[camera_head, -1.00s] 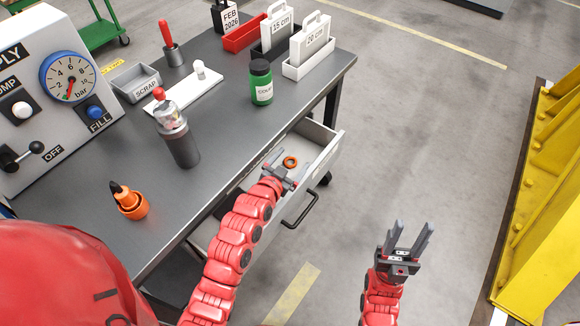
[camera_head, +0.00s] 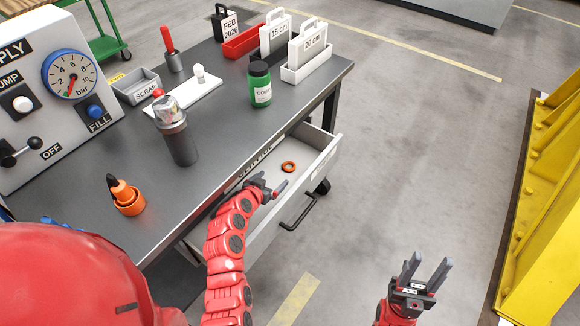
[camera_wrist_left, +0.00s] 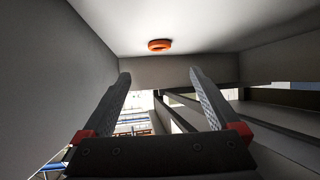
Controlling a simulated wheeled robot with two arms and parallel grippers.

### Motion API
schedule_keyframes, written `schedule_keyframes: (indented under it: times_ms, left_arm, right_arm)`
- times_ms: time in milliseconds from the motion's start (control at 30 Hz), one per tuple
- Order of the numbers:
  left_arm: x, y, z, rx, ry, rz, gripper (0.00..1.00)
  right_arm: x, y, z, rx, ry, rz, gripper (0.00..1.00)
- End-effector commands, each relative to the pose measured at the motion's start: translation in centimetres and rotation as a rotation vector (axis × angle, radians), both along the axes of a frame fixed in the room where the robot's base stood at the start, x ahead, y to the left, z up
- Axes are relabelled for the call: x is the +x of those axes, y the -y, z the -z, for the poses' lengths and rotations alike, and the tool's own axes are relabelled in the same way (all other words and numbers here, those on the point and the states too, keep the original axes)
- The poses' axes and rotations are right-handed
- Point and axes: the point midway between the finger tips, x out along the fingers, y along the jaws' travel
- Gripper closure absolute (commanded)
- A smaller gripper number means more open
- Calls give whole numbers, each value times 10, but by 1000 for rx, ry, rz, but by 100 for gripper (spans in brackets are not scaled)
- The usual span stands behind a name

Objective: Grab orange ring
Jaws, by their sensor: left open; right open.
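The orange ring (camera_head: 288,167) lies flat in the open drawer (camera_head: 322,160) under the workbench. My left gripper (camera_head: 268,187) is at the drawer's near side, left of and below the ring in the head view, and apart from it. In the left wrist view its two fingers (camera_wrist_left: 162,85) are spread with nothing between them, and the ring (camera_wrist_left: 159,45) shows beyond the fingertips, on the pale drawer floor. My right gripper (camera_head: 426,269) is open and empty over the bare floor, right of the drawer.
The drawer's walls and black handle (camera_head: 298,212) are close to my left gripper. The bench top (camera_head: 225,120) above holds a green bottle (camera_head: 260,84), a dark cylinder (camera_head: 180,140), and an orange holder (camera_head: 128,200). A yellow steel structure (camera_head: 555,180) stands at right.

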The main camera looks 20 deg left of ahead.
Motion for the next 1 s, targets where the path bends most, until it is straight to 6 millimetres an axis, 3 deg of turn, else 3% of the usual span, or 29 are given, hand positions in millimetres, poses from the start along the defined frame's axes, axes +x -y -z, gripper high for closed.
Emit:
schedule_keyframes:
  times_ms: [500, 1000]
  left_arm:
    - [59, 9, 31, -1, 1, 2, 5]
    - [83, 13, 48, -1, -1, 0, 5]
  right_arm:
    - [0, 0, -6, 0, 0, 0, 53]
    - [0, 0, -4, 0, 0, 0, 53]
